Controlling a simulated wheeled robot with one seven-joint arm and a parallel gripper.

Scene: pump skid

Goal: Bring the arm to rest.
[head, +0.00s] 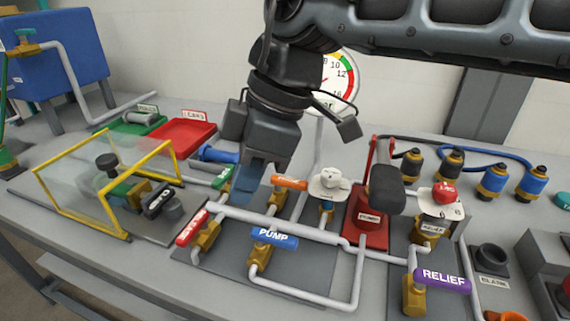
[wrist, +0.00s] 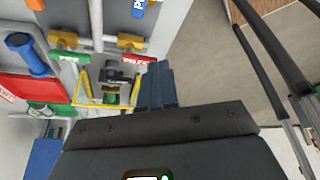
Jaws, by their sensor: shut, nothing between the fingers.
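My gripper (head: 248,182) hangs from the dark arm in the head view, pointing down over the pump skid, near a green-handled valve (head: 222,176). Its blue fingers are together with nothing held. In the wrist view the fingers (wrist: 158,85) also show, with the yellow-framed guard (wrist: 82,92) to their left. The arm crosses the top right of the head view and hides part of the round gauge (head: 338,80). I cannot tell whether the fingertips touch anything.
Around my gripper stand an orange-handled valve (head: 290,183), a red-handled valve (head: 192,228), the blue PUMP handle (head: 274,238) and a red hand pump (head: 368,222). A red tray (head: 182,137) and a clear guard with yellow edges (head: 70,187) lie to the left.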

